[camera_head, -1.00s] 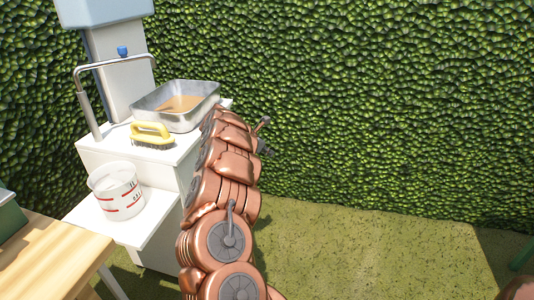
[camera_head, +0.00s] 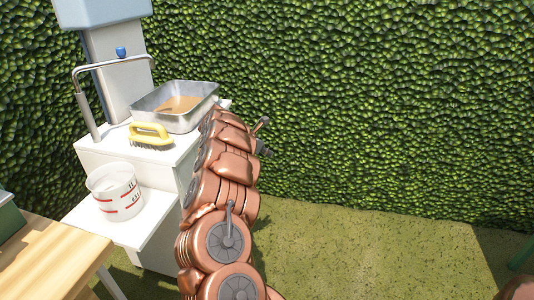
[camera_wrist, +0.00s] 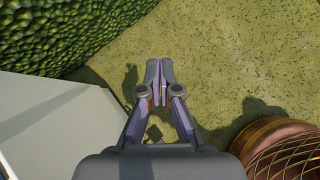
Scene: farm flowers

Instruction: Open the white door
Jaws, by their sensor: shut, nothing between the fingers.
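A white cabinet-like stand (camera_head: 158,240) is at the left in the head view, with its side facing my arm. No door outline or handle can be made out on it. In the wrist view a pale flat panel (camera_wrist: 60,125) lies left of my gripper; I cannot tell whether it is the white door. My gripper (camera_wrist: 160,68) is shut and empty, pointing down over the grass, right of the panel and apart from it. In the head view my copper arm hides the gripper's fingers and part of the stand's right side.
On the stand are a metal tray (camera_head: 193,122) with brown contents, a yellow brush (camera_head: 150,131) and a bent metal pipe (camera_head: 88,112). A white bucket (camera_head: 115,202) sits on a lower shelf. A wooden table (camera_head: 50,262) is at front left.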

